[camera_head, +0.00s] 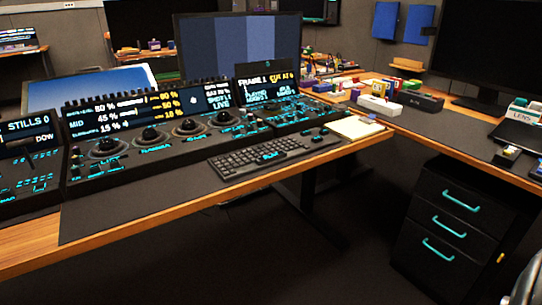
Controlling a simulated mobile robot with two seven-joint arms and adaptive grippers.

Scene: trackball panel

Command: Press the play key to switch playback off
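The trackball panel (150,150) stands on the desk at the left, with several trackballs in a row and a screen strip along its back. The screen section (265,82) at its right end shows text that seems to read "PLAYING". Small lit keys (285,116) sit below that section. I cannot tell which one is the play key. No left gripper shows in the head view. A grey piece at the lower right edge may be part of my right arm, but no fingertips show.
A black keyboard (268,154) and a pale notepad (357,128) lie in front of the panel. A bare dark mat (130,210) covers the near desk. A black drawer cabinet (450,220) stands at the right. Colourful boxes (383,92) sit on the back desk.

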